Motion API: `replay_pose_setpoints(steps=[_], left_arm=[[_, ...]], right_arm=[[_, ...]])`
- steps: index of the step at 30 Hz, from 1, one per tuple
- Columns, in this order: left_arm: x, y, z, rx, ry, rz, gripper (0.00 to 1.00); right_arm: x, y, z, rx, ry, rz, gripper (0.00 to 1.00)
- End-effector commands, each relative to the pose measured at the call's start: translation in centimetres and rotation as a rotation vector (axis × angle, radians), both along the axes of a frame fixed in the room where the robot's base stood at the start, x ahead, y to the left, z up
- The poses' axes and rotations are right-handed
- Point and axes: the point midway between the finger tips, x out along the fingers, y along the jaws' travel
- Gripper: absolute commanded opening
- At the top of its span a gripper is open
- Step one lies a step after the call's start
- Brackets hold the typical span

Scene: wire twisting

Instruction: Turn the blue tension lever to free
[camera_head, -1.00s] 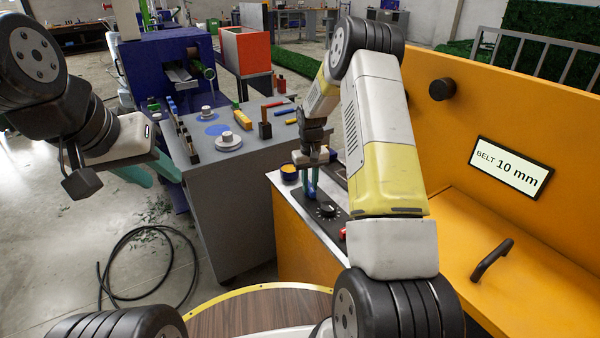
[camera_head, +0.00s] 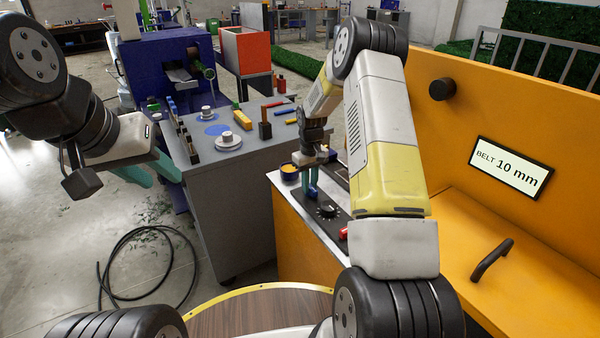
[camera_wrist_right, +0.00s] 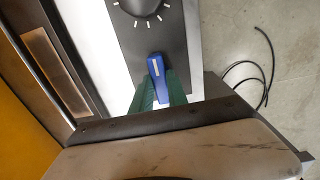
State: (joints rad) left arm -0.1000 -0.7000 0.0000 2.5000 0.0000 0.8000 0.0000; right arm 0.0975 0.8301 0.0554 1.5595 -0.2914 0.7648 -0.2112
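The blue tension lever (camera_wrist_right: 158,78) sits on a dark panel (camera_wrist_right: 128,36) below a round black dial in the right wrist view. The green fingers of my right gripper (camera_wrist_right: 159,88) lie close against both sides of it, and the gripper looks shut on it. In the head view my right gripper (camera_head: 310,180) reaches down to the same panel beside the black dial (camera_head: 327,209); the lever is mostly hidden there by the fingers. My left gripper (camera_head: 153,172) is open and empty, its two teal fingers apart, in the air at the left.
The yellow machine (camera_head: 545,240) has a tall back wall, a black handle (camera_head: 492,260) and a display (camera_head: 510,167) reading "BELT 10 mm". A red part (camera_head: 343,233) lies near the dial. A grey bench (camera_head: 235,185) with tools stands left. A black cable (camera_head: 150,268) coils on the floor.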

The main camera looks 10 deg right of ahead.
Motion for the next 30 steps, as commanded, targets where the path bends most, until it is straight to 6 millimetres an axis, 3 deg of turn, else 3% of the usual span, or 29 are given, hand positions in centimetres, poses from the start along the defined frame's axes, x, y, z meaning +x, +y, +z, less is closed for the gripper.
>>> replay_pose_setpoints(steps=[1, 3, 14, 24, 30], left_arm=[[0.0, 0.0, 0.0, 0.0, 0.0, 0.0, 0.36], [0.0, 0.0, 0.0, 0.0, 0.0, 0.0, 0.36], [0.0, 0.0, 0.0, 0.0, 0.0, 0.0, 0.36], [0.0, 0.0, 0.0, 0.0, 0.0, 0.0, 0.36], [0.0, 0.0, 0.0, 0.0, 0.0, 0.0, 0.36]], right_arm=[[0.1, 0.0, 0.1, -0.001, -0.001, 0.003, 0.27], [0.0, 0.0, 0.0, -0.001, -0.001, 0.002, 0.41], [0.0, 0.0, 0.3, -0.001, -0.001, 0.001, 0.41], [0.1, 0.0, 5.6, 0.0, -0.004, 0.002, 0.41], [0.1, 0.0, 7.6, 0.0, -0.002, 0.002, 0.41]])
